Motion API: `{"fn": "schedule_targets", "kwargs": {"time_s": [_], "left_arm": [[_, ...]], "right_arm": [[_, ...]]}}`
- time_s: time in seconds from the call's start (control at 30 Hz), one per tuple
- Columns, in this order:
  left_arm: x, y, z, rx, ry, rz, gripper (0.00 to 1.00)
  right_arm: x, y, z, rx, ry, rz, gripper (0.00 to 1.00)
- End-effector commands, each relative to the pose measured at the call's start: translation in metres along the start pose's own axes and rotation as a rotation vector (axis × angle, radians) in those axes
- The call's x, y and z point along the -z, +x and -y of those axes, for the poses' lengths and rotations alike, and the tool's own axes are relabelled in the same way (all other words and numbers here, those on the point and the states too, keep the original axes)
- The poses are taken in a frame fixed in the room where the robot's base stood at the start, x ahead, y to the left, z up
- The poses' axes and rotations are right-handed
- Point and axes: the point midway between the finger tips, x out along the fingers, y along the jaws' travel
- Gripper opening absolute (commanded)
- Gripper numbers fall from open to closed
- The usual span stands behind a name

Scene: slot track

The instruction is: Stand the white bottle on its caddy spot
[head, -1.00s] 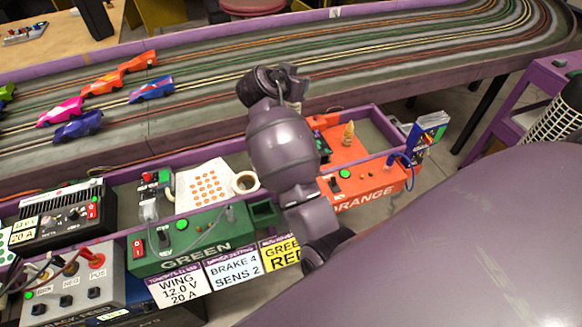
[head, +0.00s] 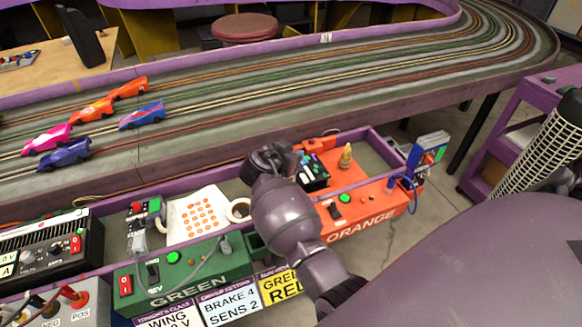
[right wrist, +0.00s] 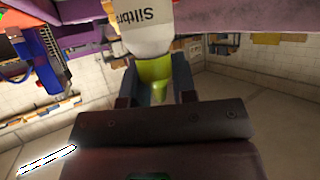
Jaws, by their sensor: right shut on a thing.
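In the right wrist view my right gripper (right wrist: 154,76) is shut on the white bottle (right wrist: 145,32). The bottle has a white body with dark lettering and a yellow-green tip, which points down in the picture between the fingers. Its far end is cut off by the frame's top. In the head view my right arm reaches over the purple-edged trough, but its fingers and the bottle are hidden. I cannot make out the bottle's caddy spot for certain; a tan-tipped bottle (head: 347,156) stands at the orange station (head: 372,212). My left gripper is not in view.
The green station (head: 190,275) stands left of my arm, with a tape roll (head: 238,210) and a dotted sheet (head: 200,215) behind it. The slot track (head: 330,75) with several cars runs behind.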

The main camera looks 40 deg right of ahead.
Motion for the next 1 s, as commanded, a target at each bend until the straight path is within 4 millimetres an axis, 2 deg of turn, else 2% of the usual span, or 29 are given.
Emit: {"fn": "schedule_targets", "kwargs": {"time_s": [0.17, 0.43, 0.9, 0.93, 1.0], "left_arm": [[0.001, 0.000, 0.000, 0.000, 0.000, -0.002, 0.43], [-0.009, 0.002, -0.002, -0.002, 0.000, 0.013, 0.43], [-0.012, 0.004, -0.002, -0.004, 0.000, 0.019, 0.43], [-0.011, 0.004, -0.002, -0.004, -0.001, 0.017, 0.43], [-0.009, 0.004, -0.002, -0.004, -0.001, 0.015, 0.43]], "right_arm": [[-0.008, 0.004, 0.000, 0.000, 0.000, -0.001, 0.00], [-0.040, 0.020, -0.001, -0.001, -0.003, -0.001, 0.00], [-0.045, 0.022, 0.000, 0.000, 0.000, -0.001, 0.00], [-0.045, 0.022, 0.000, 0.000, 0.001, 0.000, 0.29], [-0.044, 0.022, 0.000, 0.001, 0.002, -0.001, 0.39]]}}
